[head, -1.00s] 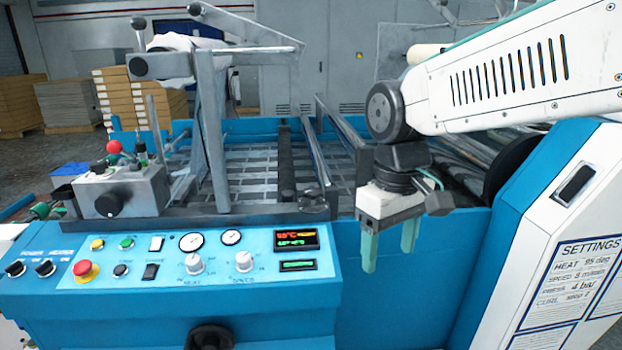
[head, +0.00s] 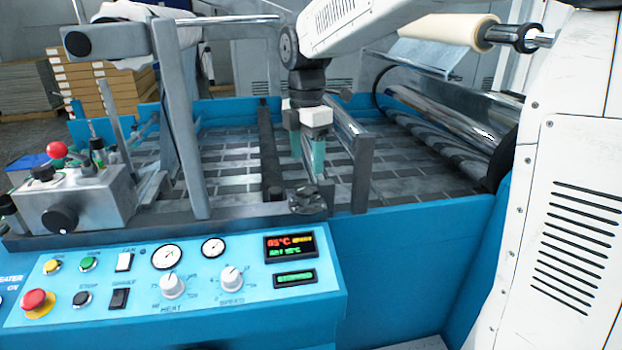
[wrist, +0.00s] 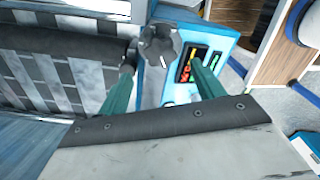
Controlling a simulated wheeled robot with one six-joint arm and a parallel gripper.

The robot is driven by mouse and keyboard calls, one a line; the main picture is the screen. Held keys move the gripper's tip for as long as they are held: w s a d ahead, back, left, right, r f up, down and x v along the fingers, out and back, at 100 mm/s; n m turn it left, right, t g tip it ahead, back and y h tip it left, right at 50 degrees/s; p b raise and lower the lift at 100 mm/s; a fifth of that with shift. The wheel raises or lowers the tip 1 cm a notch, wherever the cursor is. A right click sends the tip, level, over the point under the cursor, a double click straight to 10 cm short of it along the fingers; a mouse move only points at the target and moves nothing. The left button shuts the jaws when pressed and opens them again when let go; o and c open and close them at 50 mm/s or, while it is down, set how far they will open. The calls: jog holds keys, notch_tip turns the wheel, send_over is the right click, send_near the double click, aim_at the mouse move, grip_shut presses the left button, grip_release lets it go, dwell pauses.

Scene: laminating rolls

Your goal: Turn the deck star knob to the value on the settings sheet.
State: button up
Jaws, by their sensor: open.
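The deck star knob (head: 308,200) is a dark, lobed knob on the deck's front rail, just behind the blue control panel. In the wrist view the star knob (wrist: 160,42) shows a small white mark near its lower edge; any scale around it is not readable. My gripper (head: 306,168) is open and empty, with green fingers pointing down above the deck, behind the knob. In the wrist view my gripper (wrist: 163,75) has its fingers spread, with the knob appearing beyond and between the tips, apart from them. The settings sheet is not in view now.
The blue panel (head: 215,325) carries a red stop button (head: 38,303), heat and speed dials and a lit display (head: 290,244). A metal post (head: 186,130) stands left of the knob, and a slanted bar (head: 345,125) lies beside my fingers. A white cabinet (head: 570,220) stands right.

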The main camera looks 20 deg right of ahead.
aim_at(307, 187)
notch_tip(307, 187, down, 7)
jog(key=shift+s+r, duration=0.1)
jog(key=shift+r, duration=0.05)
